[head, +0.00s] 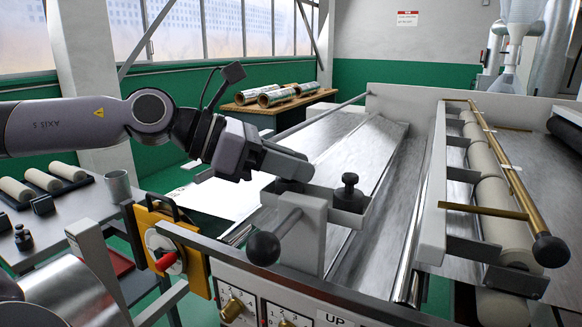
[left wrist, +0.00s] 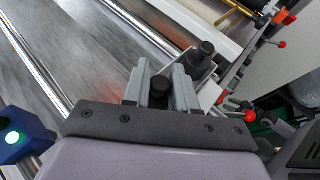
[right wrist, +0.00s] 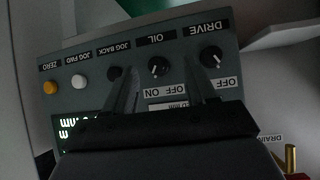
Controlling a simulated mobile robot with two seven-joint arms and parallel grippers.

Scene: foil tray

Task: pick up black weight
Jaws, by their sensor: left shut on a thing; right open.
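My left gripper (head: 298,176) reaches in from the left over a small grey tray (head: 359,217) on the machine's near post. It is shut on a black weight (left wrist: 160,87), whose dark knob shows between the fingers in the left wrist view. The weight's lower part (head: 289,187) is mostly hidden by the fingers and the tray wall. A second black weight (head: 349,190) with a knob stands upright beside it in the tray; it also shows in the left wrist view (left wrist: 204,53). My right gripper (right wrist: 161,84) is open and empty in front of a control panel.
Another black weight (head: 23,238) stands on the left table, near a grey cup (head: 117,185) and several pale rolls (head: 43,180). A lever with a black ball (head: 263,248) stands close before the tray. A brass bar (head: 508,180) lies along the rollers at right.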

